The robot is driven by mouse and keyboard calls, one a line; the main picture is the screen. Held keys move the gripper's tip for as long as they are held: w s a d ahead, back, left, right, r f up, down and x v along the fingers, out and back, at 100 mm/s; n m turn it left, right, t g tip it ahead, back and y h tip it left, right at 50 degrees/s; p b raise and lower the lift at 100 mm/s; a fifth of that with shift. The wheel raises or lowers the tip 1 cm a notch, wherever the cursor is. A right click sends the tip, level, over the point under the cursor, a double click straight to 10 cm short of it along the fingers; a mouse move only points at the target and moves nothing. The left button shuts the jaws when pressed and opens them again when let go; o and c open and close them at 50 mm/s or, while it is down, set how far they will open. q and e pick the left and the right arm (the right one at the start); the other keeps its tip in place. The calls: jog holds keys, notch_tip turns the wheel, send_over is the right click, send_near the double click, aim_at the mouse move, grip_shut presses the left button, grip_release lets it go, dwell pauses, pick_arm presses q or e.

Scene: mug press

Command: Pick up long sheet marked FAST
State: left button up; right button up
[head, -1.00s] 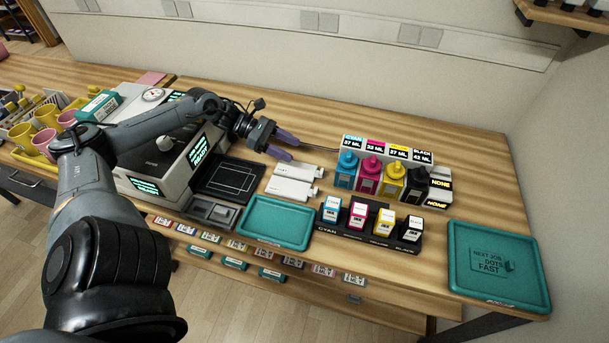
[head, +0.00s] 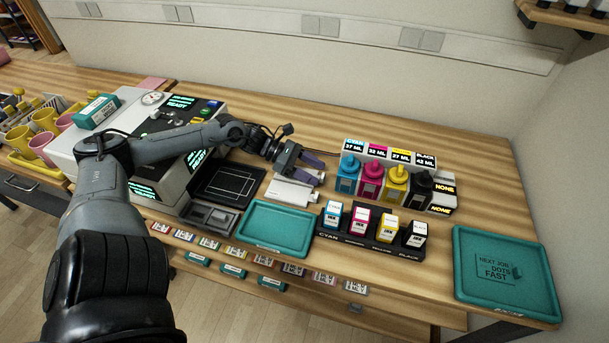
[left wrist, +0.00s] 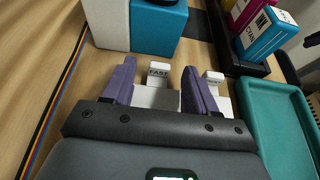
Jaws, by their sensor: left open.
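My left gripper (head: 310,169) is open above the white sheets beside the ink bottles. In the left wrist view its two purple fingers (left wrist: 158,80) stand either side of a white piece with a raised tab marked FAST (left wrist: 159,72). The body of this sheet runs back under the gripper and is mostly hidden. A second white sheet (head: 291,192) lies nearer the front, and its tab (left wrist: 213,77) shows right of the fingers in the left wrist view, its word too small to read. Whether the fingers touch the FAST sheet I cannot tell. My right gripper is not in view.
A teal tray (head: 308,244) lies in front of the sheets. Ink bottles (head: 371,178) and a rack of ink cartridges (head: 412,249) stand to the right. The press (head: 66,148) and a black plate (head: 204,190) are left. Another teal tray (head: 542,300) is far right.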

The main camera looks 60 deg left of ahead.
pick_arm(q)
jog(key=shift+x, duration=1.2)
grip_shut()
